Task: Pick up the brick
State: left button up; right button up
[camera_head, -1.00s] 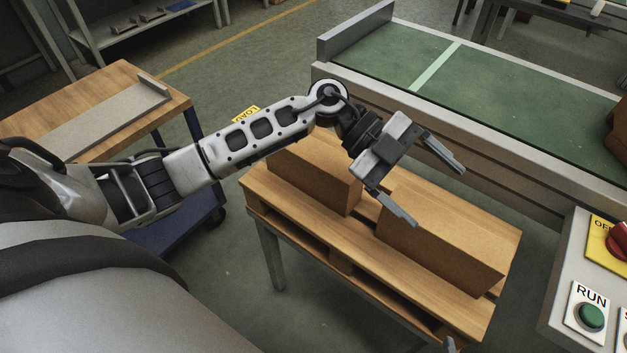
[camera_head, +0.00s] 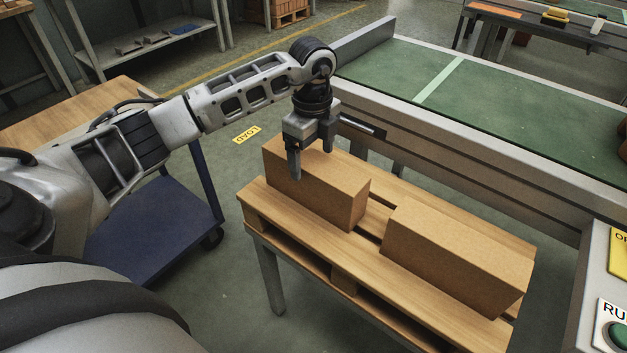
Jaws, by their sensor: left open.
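Two brown bricks lie on a wooden pallet-topped stand (camera_head: 310,240). The left brick (camera_head: 330,203) lies nearer the stand's left end. The right brick (camera_head: 455,258) lies nearer its right end, with a gap between the two. My left gripper (camera_head: 328,148) is over the left brick, open and empty, its fingers wide apart. One finger points down in front of the left brick's upper part in the picture; I cannot tell whether it touches. The other finger reaches toward the conveyor side. My right gripper is not in view.
A green conveyor (camera_head: 500,110) with a grey side rail runs behind the stand. A control panel (camera_head: 598,270) with a green button stands at the right edge. A blue cart (camera_head: 160,215) with a wooden top is at the left. Floor is clear in front of the stand.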

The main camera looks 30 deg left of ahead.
pick_arm(q)
jog(key=shift+s+d+f, duration=0.1)
jog(key=shift+d+f, duration=0.05)
jog(key=shift+f, duration=1.4)
jog(key=shift+s+d+f, duration=0.1)
jog(key=shift+f, duration=1.45)
jog(key=c, duration=1.6)
jog(key=shift+w+r, duration=0.15)
jog(key=shift+w, duration=0.05)
grip_shut()
jog(key=shift+r, duration=0.15)
